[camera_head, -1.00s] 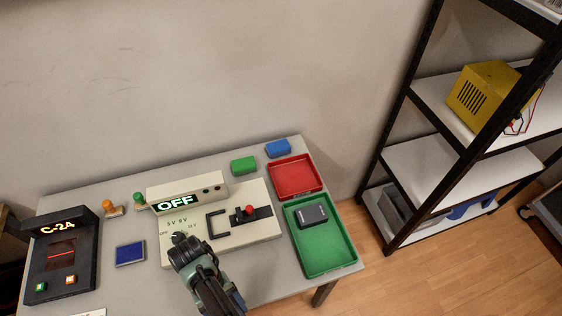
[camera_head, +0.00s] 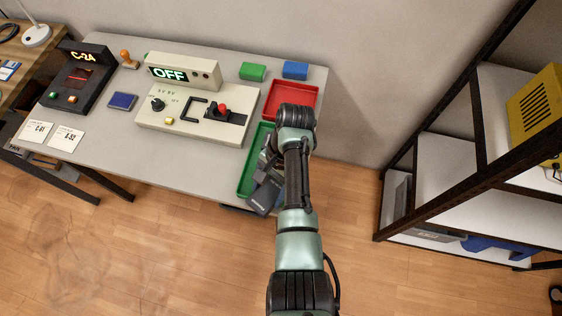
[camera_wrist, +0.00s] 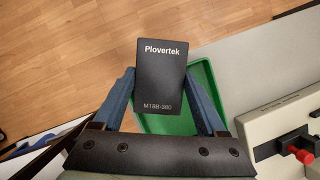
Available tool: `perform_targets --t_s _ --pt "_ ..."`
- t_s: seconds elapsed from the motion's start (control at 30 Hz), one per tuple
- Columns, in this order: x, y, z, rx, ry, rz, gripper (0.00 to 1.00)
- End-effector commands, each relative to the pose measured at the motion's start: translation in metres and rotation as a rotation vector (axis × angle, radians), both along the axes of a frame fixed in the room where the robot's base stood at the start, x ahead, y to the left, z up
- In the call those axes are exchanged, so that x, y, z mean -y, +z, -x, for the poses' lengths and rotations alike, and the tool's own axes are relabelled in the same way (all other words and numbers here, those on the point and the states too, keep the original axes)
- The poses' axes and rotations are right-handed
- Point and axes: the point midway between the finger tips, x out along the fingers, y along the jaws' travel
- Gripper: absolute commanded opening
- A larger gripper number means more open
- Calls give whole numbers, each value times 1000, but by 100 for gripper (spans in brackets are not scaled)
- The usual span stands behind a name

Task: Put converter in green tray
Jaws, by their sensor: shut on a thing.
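A flat black box (camera_wrist: 160,82), labelled Plovertek MTBB-380 and apparently the converter, is between the fingers of my gripper (camera_wrist: 159,92) in the wrist view. My gripper is shut on it. The green tray (camera_wrist: 204,77) lies beneath, and the box's label end reaches past the tray over the floor in that view. In the head view the dark box (camera_head: 263,197) shows beside my arm at the front right table edge. The green tray (camera_head: 246,180) is partly hidden there by my arm. I cannot tell whether the box touches the tray.
The red tray (camera_head: 291,97) stands behind the green one. A console reading OFF (camera_head: 195,125), with a red-knobbed lever (camera_head: 223,110), is to the left. Green (camera_head: 253,71) and blue (camera_head: 295,70) blocks lie at the back. A black-framed shelf (camera_head: 445,165) stands at right.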

Motion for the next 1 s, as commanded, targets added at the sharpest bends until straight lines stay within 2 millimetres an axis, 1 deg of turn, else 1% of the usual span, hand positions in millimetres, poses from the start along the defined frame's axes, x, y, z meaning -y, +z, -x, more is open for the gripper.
perform_targets --t_s 0.03,0.2,0.3,0.4,0.5,0.6,0.67,0.77,0.9,1.0 --pt "0 -5 -10 7 -122 -2 1" --pt "0 9 -33 5 -524 -4 1" --pt "2 19 -44 4 -730 -5 1" --pt "3 27 -51 3 -896 -4 1" --pt "5 35 -55 0 -1016 -4 1" --pt "6 40 -58 -3 -1088 -3 1" --pt "6 38 -58 -5 -1112 -2 1" --pt "6 24 -58 -10 -1127 1 1" --pt "7 -3 -58 -10 -1127 1 1" --pt "6 -15 -58 -8 -1125 0 1"
